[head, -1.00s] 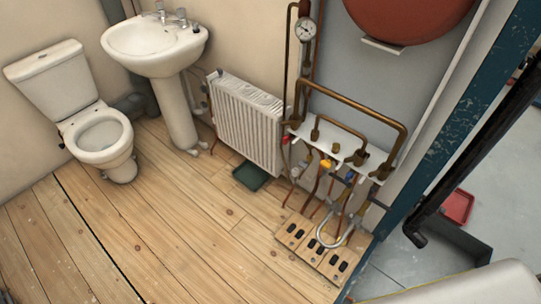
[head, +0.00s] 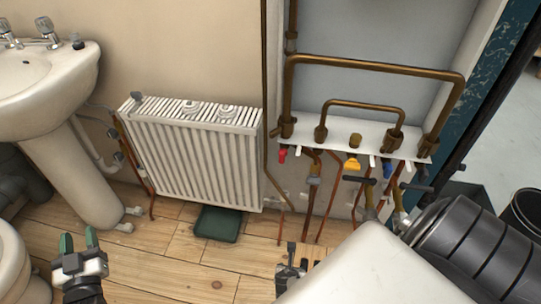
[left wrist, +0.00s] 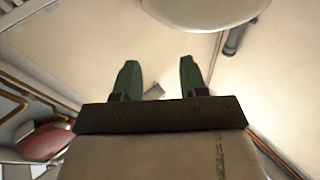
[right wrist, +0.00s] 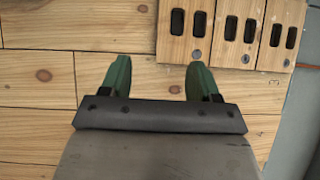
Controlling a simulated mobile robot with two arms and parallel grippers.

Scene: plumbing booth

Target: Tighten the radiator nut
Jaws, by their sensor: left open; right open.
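The white ribbed radiator (head: 195,150) hangs on the wall left of the pipework in the head view. Thin pipes run near its lower corners, but the nut is too small to make out. My left gripper (head: 79,239) is open and empty, low at the left, in front of the basin pedestal and apart from the radiator. Its green fingers (left wrist: 156,76) show nothing between them but a pale surface and a small grey piece. My right gripper (head: 291,256) is low in the middle, below the pipes. The right wrist view shows it open and empty (right wrist: 160,76) above floorboards.
A dark green tray (head: 217,224) lies on the floor under the radiator. A white manifold shelf (head: 335,151) with brown pipes and valves stands to the right. The basin (head: 45,80) and its pedestal stand left. A slotted wooden board (right wrist: 232,30) lies on the floor.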

